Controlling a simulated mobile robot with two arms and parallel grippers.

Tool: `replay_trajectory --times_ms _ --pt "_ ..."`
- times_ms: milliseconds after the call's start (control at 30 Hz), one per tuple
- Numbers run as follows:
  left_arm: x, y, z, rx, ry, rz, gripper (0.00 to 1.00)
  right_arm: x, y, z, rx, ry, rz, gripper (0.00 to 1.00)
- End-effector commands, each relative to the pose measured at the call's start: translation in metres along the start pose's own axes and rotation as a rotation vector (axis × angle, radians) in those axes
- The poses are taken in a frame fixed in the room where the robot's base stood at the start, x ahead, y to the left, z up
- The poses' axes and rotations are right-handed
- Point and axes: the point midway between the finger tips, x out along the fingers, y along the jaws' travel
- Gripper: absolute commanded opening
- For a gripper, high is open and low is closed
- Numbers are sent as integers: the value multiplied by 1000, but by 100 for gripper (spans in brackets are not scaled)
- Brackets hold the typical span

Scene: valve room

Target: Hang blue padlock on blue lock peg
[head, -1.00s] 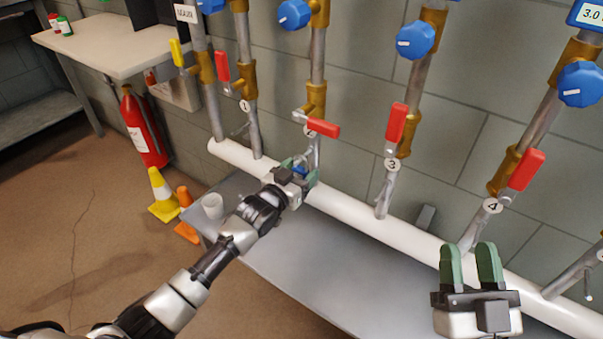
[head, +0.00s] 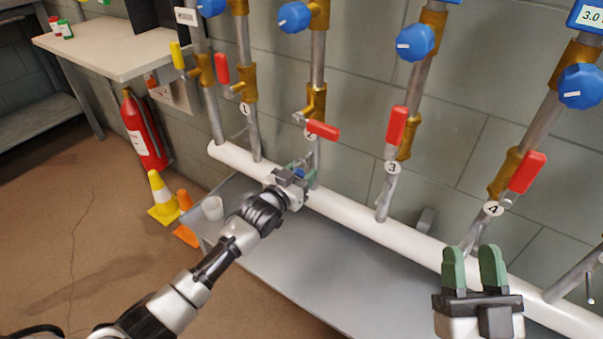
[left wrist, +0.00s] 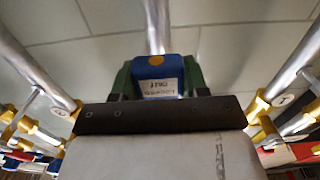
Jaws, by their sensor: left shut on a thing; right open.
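The blue padlock shows in the left wrist view (left wrist: 155,68) with a white label and a yellow-orange round mark on its body. It is between the green fingers of my left gripper (left wrist: 155,75). In the head view my left gripper (head: 301,172) is shut on it in front of the pipe tagged 2, above the white horizontal pipe. Only a speck of the padlock's blue shows there. The shackle and any peg behind the gripper are hidden, so I cannot tell whether they touch. My right gripper (head: 475,268) is open and empty at the lower right.
Vertical pipes carry red lever handles (head: 397,125) and blue knobs (head: 415,42). The white horizontal pipe (head: 345,208) runs along the wall above a grey shelf (head: 300,255). An extinguisher (head: 143,130) and cones (head: 162,197) are further left.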

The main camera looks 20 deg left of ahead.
Motion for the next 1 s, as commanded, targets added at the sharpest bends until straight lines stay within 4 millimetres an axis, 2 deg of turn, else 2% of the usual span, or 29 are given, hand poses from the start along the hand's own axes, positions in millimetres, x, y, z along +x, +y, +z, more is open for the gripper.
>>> replay_trajectory --times_ms 367,1000 --pt "0 0 -2 0 1 0 18 1 0 0 0 -10 1 43" --pt "0 0 -7 0 1 0 18 -1 5 19 -9 -171 11 43"
